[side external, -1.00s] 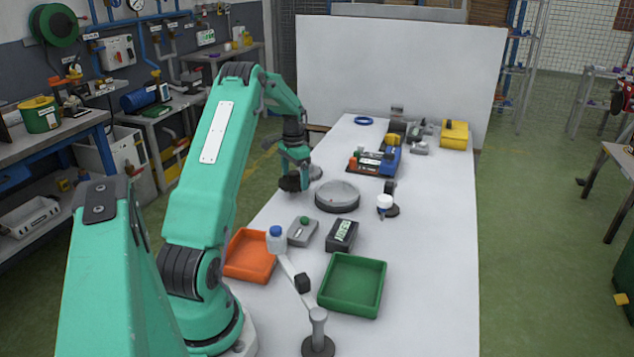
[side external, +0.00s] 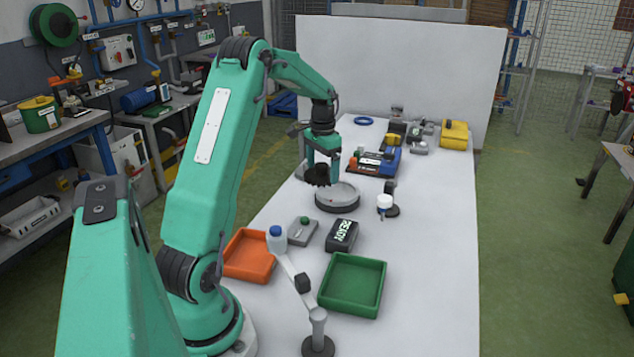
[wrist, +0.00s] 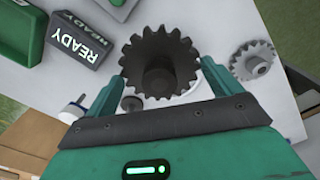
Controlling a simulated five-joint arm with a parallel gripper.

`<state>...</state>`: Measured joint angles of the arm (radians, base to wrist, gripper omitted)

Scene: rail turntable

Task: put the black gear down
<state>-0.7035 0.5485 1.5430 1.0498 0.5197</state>
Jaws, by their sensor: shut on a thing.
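The black gear (wrist: 160,62) is toothed with a round hub, and sits between the two green fingers of my gripper (wrist: 162,82) in the wrist view. In the side view my gripper (side external: 323,166) is shut on the black gear (side external: 317,176) and holds it above the left back part of the round grey turntable (side external: 338,200). The gap under the gear is hard to judge. A grey gear (wrist: 253,62) lies apart to the right in the wrist view.
A dark box reading READY (side external: 342,236) and a grey box with a green button (side external: 302,231) stand in front of the turntable. An orange tray (side external: 249,256) and a green tray (side external: 352,285) are nearer. A white-capped item (side external: 385,203) stands to the right. The table's right side is clear.

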